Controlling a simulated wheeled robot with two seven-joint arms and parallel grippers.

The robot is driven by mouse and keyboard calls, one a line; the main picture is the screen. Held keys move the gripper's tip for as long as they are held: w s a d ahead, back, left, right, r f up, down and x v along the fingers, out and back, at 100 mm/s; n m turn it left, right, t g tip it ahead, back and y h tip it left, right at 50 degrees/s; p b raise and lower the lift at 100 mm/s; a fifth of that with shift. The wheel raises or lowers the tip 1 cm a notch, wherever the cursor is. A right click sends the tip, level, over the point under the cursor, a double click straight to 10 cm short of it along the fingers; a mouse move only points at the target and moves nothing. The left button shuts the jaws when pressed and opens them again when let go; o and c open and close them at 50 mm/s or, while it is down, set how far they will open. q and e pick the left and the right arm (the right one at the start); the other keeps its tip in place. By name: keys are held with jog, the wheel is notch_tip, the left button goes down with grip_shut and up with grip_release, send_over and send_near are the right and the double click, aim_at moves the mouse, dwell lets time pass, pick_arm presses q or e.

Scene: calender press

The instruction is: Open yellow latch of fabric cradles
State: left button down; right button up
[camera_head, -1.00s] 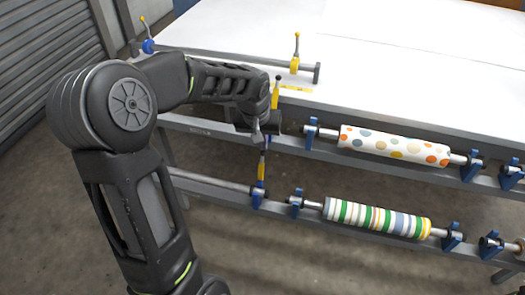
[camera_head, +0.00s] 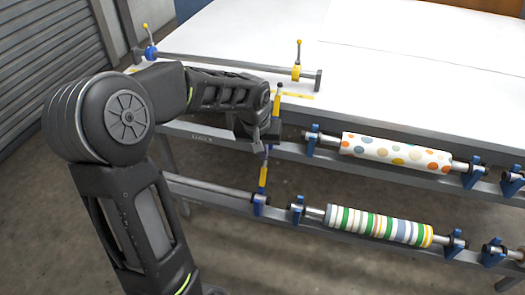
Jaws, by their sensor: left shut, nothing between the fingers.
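My left arm comes in from the left, and its gripper (camera_head: 258,138) is shut and empty at the front edge of the table, by the upper rail. A yellow latch (camera_head: 277,101) with a dark tip stands upright just above the gripper. A second yellow latch (camera_head: 263,176) sits below it at the lower rail's blue cradle (camera_head: 260,200). The gripper partly hides the space between these two latches, and I cannot tell whether it touches either. Another yellow latch (camera_head: 298,58) stands upright on the tabletop bar. My right gripper is not in view.
A dotted fabric roll (camera_head: 396,152) lies in blue cradles on the upper rail. A striped fabric roll (camera_head: 378,225) lies in cradles on the lower rail. The white tabletop (camera_head: 400,80) is mostly clear. A grey shutter (camera_head: 50,60) stands at the left.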

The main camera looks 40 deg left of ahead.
pick_arm(q)
jog(key=shift+r, duration=0.1)
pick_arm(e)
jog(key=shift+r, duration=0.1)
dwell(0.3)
pick_arm(q)
jog(key=shift+r+p, duration=0.55)
jog(key=shift+r, duration=0.15)
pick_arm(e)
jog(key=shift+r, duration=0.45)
pick_arm(q)
jog(key=shift+r, duration=0.1)
